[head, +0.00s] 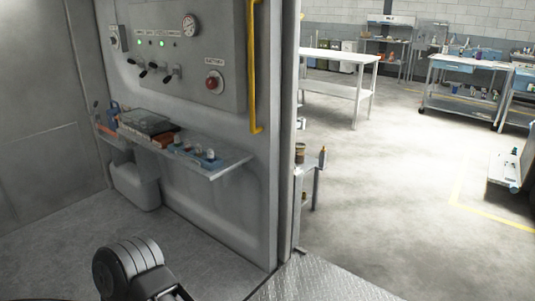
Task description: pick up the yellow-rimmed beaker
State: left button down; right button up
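I cannot make out a yellow-rimmed beaker for certain in the head view. A narrow shelf (232,165) on the grey wall holds several small items, too small to tell apart. Beyond the wall's edge, a small brownish can (300,152) and an orange-topped bottle (322,157) stand on a partly hidden stand. A dark rounded link, apparently of my own arm, shows at the bottom left. Neither gripper is in view.
A control panel (185,45) and a yellow rail (252,70) are on the wall above the shelf. A grey bin (135,185) stands below it. A white table (336,88) and workbenches (460,83) stand farther back. The concrete floor (400,170) at right is mostly clear.

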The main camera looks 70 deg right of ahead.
aim_at(299, 154)
jog(key=z, duration=2.5)
jog(key=i+l+z, duration=0.3)
jog(key=i, duration=0.5)
jog(key=i+l+z, duration=0.25)
jog(key=i, duration=0.6)
jog(key=i+l+z, duration=0.1)
jog(key=i+z, duration=0.2)
jog(key=i, duration=0.55)
jog(key=i+u, duration=0.1)
jog(key=i, duration=0.45)
jog(key=i+l+u, duration=0.1)
jog(key=i, duration=0.4)
jog(key=i+l+u, duration=0.1)
jog(key=i, duration=0.45)
jog(key=i+l, duration=0.2)
jog(key=i, duration=0.3)
jog(key=i+l+u, duration=0.15)
jog(key=i+u, duration=0.3)
jog(key=i+l+u, duration=0.3)
jog(key=u, duration=0.15)
jog(key=i+l+u, duration=0.6)
jog(key=l+u, duration=0.3)
jog(key=i+l, duration=0.1)
jog(key=i+j, duration=0.35)
jog(key=u, duration=0.05)
